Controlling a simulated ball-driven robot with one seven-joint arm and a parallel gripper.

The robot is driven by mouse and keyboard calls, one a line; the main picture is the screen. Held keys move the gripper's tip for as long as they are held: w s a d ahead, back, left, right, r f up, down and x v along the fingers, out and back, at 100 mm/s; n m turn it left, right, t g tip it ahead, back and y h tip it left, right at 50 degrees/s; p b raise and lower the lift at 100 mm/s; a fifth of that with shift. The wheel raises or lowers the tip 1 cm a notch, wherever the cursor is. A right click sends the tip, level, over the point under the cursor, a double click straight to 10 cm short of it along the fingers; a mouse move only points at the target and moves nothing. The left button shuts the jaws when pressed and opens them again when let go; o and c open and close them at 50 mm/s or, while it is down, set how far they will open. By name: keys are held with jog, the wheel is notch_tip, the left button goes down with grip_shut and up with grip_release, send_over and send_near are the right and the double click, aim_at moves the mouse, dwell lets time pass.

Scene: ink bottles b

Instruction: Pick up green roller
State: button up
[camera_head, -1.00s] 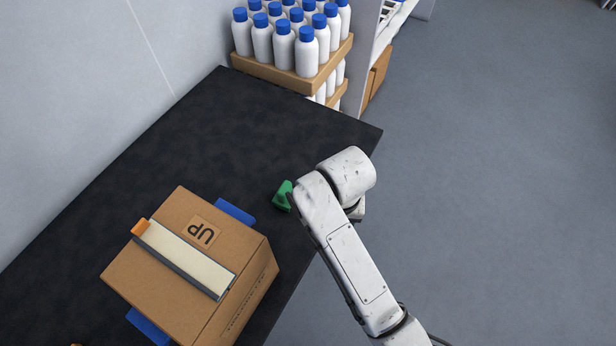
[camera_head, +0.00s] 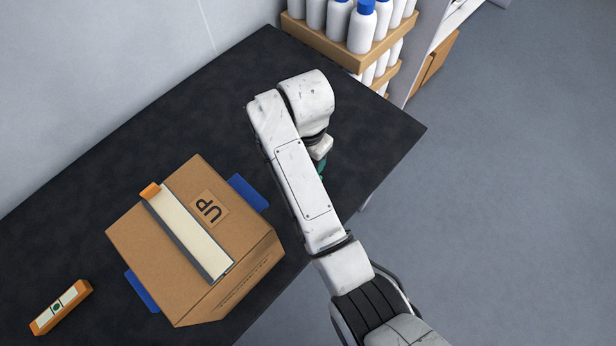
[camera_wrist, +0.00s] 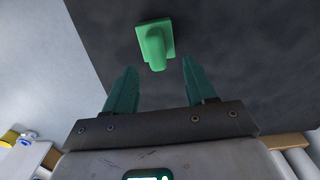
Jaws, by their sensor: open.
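The green roller (camera_wrist: 155,42) lies on the dark table top (camera_wrist: 230,55) in the wrist view, a squarish green plate with a rounded bar pointing toward me. My gripper (camera_wrist: 160,66) is open, with its two teal fingers spread on either side of the near end of the roller's line. The fingertips appear short of the roller, and nothing is held. In the head view, my arm hides the roller and most of the gripper; a bit of teal finger (camera_head: 321,170) shows below the wrist.
A cardboard box (camera_head: 240,275) marked UP stands on the table, with a cream strip (camera_head: 190,235) on top and blue pieces at its sides. An orange-ended level-like item (camera_head: 60,307) lies lower left. White bottles (camera_head: 362,30) stand in a tray behind. The table's right edge is near my arm.

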jog(key=shift+s+f+p, duration=0.2)
jog(key=shift+f+p, duration=0.05)
jog(key=shift+f, duration=1.1)
jog(key=shift+s+f+p, duration=0.2)
jog(key=shift+f, duration=1.1)
jog(key=shift+c, duration=0.4)
grip_shut()
